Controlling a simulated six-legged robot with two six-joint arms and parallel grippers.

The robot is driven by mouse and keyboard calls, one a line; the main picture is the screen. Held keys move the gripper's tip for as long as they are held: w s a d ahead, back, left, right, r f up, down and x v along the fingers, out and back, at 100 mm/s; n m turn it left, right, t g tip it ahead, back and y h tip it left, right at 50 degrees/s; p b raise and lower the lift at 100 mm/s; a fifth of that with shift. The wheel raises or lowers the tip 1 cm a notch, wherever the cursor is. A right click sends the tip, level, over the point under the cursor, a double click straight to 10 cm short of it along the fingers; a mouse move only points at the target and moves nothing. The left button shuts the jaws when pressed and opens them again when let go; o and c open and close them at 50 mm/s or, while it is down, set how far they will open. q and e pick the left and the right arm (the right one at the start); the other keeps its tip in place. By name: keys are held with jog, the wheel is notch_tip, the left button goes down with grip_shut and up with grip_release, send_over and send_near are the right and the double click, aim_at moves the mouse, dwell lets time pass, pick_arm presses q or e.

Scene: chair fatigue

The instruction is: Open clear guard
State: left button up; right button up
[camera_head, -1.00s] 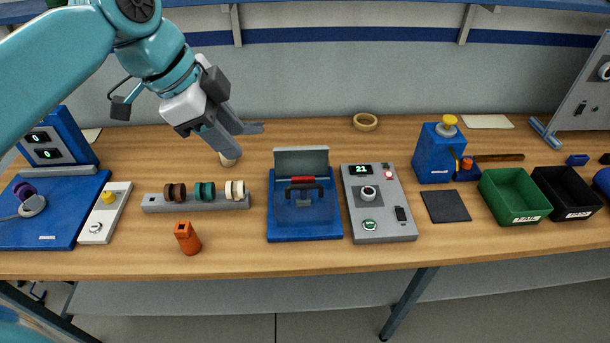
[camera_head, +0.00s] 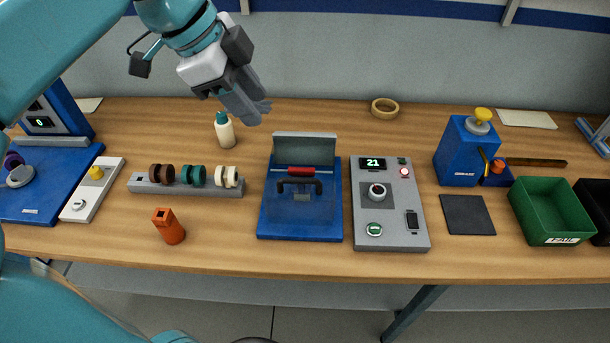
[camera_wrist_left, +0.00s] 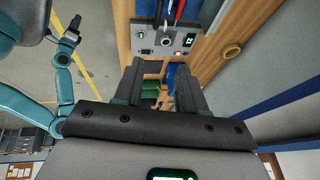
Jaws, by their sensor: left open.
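The clear guard (camera_head: 301,207) lies over the blue fixture (camera_head: 272,222) at mid-bench and looks closed. Its dark handle (camera_head: 299,182) crosses the top near a red bar (camera_head: 301,171), before an upright grey plate (camera_head: 304,148). My left gripper (camera_head: 253,101) is open and empty, above and behind the fixture's left side. In the left wrist view its two dark fingers (camera_wrist_left: 160,88) stand apart with nothing between them. A teal arm with a dark end, apparently my right gripper (camera_wrist_left: 71,34), shows there; its jaws are too small to read.
A grey control box (camera_head: 390,235) reading 21 stands right of the fixture. A rail with several rings (camera_head: 185,187), an orange block (camera_head: 168,226) and a white bottle (camera_head: 225,130) are left. A green bin (camera_head: 551,210) and blue device (camera_head: 465,152) are farther right.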

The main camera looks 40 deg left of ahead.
pick_arm(q)
notch_tip(320, 180, down, 3)
jog(key=b, duration=0.4)
send_near(298, 180)
jog(key=x, duration=0.6)
jog(key=shift+w, duration=0.2)
jog(key=shift+d+f, duration=0.15)
jog(key=shift+f, duration=0.45)
jog(key=shift+w+f, duration=0.25)
jog(key=shift+w, duration=0.05)
jog(key=shift+s+r, duration=0.1)
jog(key=shift+s, duration=0.1)
jog(key=c, duration=0.6)
grip_shut()
pick_arm(e)
jog(key=f, duration=0.5)
jog(key=shift+a+f, duration=0.15)
jog(key=shift+a, duration=0.1)
